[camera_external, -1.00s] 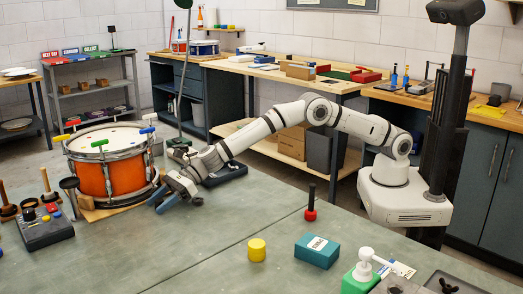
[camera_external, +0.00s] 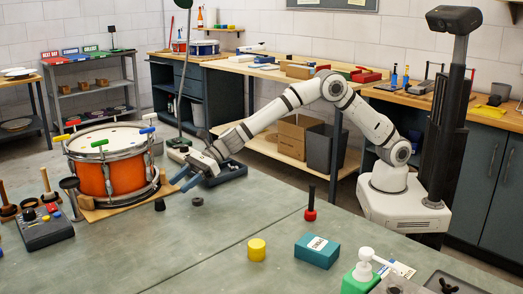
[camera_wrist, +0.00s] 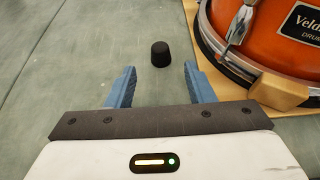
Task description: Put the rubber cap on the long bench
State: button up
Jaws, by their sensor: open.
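A small black cap (camera_external: 160,204), which looks like the rubber cap, stands on the grey-green table beside the drum's wooden base. In the wrist view the cap (camera_wrist: 160,54) is upright, just beyond the gap between my fingertips and left of the drum. My gripper (camera_external: 180,184) is open and empty, raised above the table to the right of the cap and pointing down towards it. Its two blue fingers (camera_wrist: 159,72) are apart with nothing between them. A long light-wood bench (camera_external: 290,72) runs along the back wall; I cannot tell for certain that it is the long bench.
An orange drum (camera_external: 107,178) stands close behind the cap. Another small dark round piece (camera_external: 197,201) lies to the right. A black tray (camera_external: 232,171) is behind my gripper. A yellow cylinder (camera_external: 257,249) and teal box (camera_external: 317,250) are nearer. The table between is clear.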

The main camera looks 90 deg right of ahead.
jog(key=shift+v, duration=1.35)
jog(key=shift+d+r, duration=0.2)
jog(key=s+d+r+m+t+h, duration=0.1)
jog(key=s+d+r+m+h, duration=0.15)
jog(key=d+m, duration=0.5)
jog(key=s+d+r+m+t+h, duration=0.1)
jog(key=s+d+r+m+h, duration=0.1)
jog(key=d+r+m+h, duration=0.4)
jog(key=s+d+f+m+g, duration=0.1)
jog(key=s+d+f+m, duration=0.1)
jog(key=s+d+m, duration=0.8)
jog(key=s+d+f+m+g, duration=0.2)
jog(key=s+m, duration=0.5)
jog(key=s, duration=0.4)
jog(key=s+d+f+m+g, duration=0.3)
jog(key=s+m, duration=0.4)
jog(key=s, duration=0.4)
jog(key=s+d+f+m+g+h, duration=0.1)
jog(key=s+d+f+m+g, duration=0.1)
jog(key=s+m, duration=0.5)
jog(key=s+d+g, duration=0.1)
jog(key=s, duration=0.3)
jog(key=shift+f+g, duration=0.3)
jog(key=shift+f, duration=0.05)
